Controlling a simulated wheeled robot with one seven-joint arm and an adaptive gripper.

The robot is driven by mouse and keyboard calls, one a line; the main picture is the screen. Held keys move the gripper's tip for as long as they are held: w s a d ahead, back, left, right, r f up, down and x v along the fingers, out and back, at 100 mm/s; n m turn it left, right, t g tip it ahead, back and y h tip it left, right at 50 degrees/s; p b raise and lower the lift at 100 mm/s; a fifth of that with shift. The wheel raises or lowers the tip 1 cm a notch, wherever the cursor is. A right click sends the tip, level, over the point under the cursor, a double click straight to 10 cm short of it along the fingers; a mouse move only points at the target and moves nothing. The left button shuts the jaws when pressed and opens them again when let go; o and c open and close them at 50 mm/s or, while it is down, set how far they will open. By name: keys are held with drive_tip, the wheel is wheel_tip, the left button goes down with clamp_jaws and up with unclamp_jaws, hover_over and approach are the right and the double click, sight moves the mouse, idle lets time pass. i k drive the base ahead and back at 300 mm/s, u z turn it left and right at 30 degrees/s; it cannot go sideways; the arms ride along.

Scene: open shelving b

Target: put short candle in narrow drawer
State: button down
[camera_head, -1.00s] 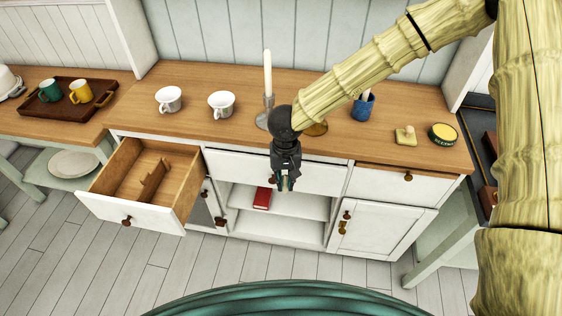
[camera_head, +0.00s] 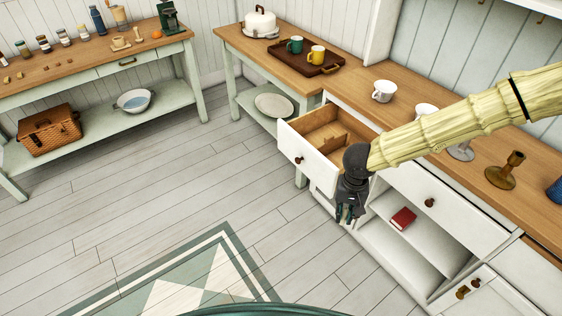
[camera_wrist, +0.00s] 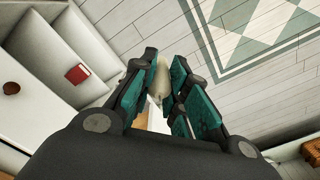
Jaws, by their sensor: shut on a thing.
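My gripper (camera_head: 349,213) points down in front of the cabinet, just right of and nearer than the open drawer. In the wrist view its teal-padded fingers are shut on a short cream candle (camera_wrist: 160,82). The candle cannot be made out in the head view. The narrow drawer (camera_head: 306,158) is pulled out at the cabinet's left end. It has a white front with a dark knob and a bare wooden inside with a divider. My wrist hides part of its right side.
The wooden countertop (camera_head: 462,122) carries white cups (camera_head: 384,91) and a brass candle holder (camera_head: 504,171). A red book (camera_head: 403,218) lies on the open shelf below. A side table with a mug tray (camera_head: 306,63) stands left of the drawer. The floor in front is clear.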

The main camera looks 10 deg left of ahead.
sight(317, 145)
drive_tip(key=u, duration=0.95)
drive_tip(key=i, duration=0.55)
drive_tip(key=z, duration=0.15)
